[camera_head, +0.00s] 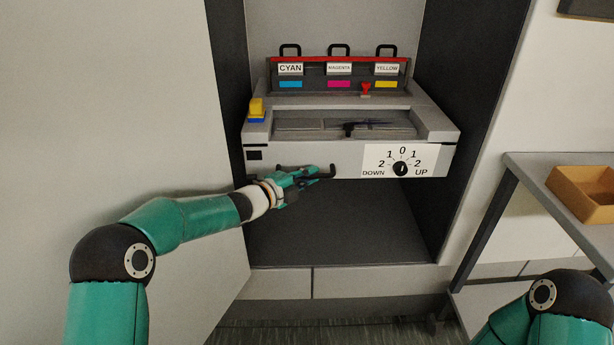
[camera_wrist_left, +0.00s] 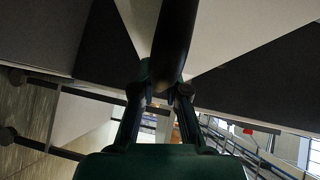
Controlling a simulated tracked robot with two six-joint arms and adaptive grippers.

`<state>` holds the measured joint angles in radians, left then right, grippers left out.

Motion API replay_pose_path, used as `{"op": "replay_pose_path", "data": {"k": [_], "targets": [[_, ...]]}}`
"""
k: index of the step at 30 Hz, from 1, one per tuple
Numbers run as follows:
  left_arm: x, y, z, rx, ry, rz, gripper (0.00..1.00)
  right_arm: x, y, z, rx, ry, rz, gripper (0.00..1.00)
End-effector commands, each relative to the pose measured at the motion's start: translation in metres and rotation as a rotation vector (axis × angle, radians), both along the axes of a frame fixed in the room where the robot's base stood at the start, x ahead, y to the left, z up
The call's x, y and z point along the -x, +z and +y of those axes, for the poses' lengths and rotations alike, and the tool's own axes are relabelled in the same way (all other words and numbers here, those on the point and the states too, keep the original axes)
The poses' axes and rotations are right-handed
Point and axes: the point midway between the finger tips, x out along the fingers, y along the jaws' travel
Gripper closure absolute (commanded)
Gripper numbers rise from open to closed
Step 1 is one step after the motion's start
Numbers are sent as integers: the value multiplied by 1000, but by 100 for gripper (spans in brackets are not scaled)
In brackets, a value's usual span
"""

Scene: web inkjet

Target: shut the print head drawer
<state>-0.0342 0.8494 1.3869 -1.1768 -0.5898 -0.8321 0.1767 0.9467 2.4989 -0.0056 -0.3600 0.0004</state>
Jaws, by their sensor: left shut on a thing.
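The print head drawer (camera_head: 300,156) is a light grey box with a pale front, standing out of the dark cabinet bay in the head view. A dark bar handle (camera_head: 333,171) is on its lower front, left of the dial. My left gripper (camera_head: 312,174) is at this handle and shut on it. In the left wrist view the dark handle (camera_wrist_left: 175,40) runs up from between the fingers of my left gripper (camera_wrist_left: 160,92). The fingers hide part of the handle. My right gripper is out of view; only part of that arm shows at the lower right.
A dial (camera_head: 400,169) marked DOWN and UP sits on the drawer's right front. Cyan, magenta and yellow cartridges (camera_head: 339,83) stand behind, with a red tab (camera_head: 366,88). A yellow-and-blue block (camera_head: 257,108) sits at left. An orange tray (camera_head: 585,194) rests on the right side table.

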Motion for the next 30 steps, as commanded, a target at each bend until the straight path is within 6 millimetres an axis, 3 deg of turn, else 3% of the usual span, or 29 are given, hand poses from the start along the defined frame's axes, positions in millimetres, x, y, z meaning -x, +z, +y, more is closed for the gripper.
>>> {"op": "replay_pose_path", "data": {"k": [8, 9, 13, 23, 30], "targets": [[-2, -1, 5, 0, 14, 2, 100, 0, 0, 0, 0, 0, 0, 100], [-2, -1, 5, 0, 14, 2, 80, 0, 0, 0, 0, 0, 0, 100], [-2, 0, 6, -1, 14, 1, 61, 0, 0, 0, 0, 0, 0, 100], [0, 3, 6, 0, 12, -1, 61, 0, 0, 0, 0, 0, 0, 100], [0, 31, 7, -1, 12, -8, 61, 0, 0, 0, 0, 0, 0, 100]]}}
